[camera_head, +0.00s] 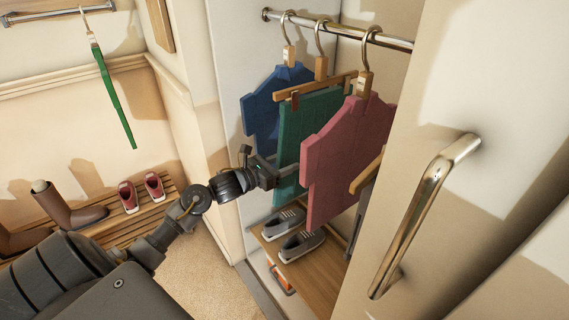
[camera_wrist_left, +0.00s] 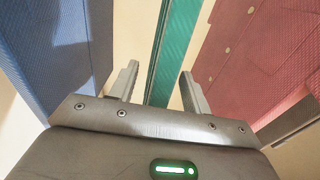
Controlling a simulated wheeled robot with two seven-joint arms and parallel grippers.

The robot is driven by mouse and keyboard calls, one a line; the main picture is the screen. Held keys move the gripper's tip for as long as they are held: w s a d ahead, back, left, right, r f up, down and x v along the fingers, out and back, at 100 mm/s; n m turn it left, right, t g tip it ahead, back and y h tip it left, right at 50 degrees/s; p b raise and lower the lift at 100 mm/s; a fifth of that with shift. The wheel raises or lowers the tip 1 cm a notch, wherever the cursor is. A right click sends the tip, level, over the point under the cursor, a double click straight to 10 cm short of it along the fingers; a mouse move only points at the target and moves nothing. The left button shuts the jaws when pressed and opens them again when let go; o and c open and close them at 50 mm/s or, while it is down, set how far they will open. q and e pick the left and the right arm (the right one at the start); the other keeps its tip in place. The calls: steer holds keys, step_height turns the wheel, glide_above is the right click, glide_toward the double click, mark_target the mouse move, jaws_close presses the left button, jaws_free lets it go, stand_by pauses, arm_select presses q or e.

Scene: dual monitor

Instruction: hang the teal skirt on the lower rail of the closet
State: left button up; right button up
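The teal skirt (camera_head: 312,112) hangs from a wooden clip hanger (camera_head: 320,68) on the metal rail (camera_head: 340,30) of the closet, between a blue shirt (camera_head: 262,108) and a red shirt (camera_head: 345,150). My left gripper (camera_head: 285,172) is at the skirt's lower part. In the left wrist view it (camera_wrist_left: 158,74) is open, with the thin edge of the teal skirt (camera_wrist_left: 175,45) between its two fingers and a gap on each side. The red shirt hides part of the skirt. I cannot make out a separate lower rail. My right gripper is not in view.
Grey shoes (camera_head: 300,245) stand on a wooden shelf (camera_head: 322,275) below the clothes. A door with a metal handle (camera_head: 425,215) fills the right. The blue shirt (camera_wrist_left: 55,50) and red shirt (camera_wrist_left: 260,60) flank the gripper closely. Boots and red shoes (camera_head: 128,197) sit on a rack at left.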

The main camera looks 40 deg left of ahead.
arm_select(q)
steer(key=shift+f, duration=0.1)
steer(key=shift+s, duration=0.2)
steer(key=v, duration=1)
steer(key=shift+s+a, duration=0.15)
steer(key=shift+s, duration=0.05)
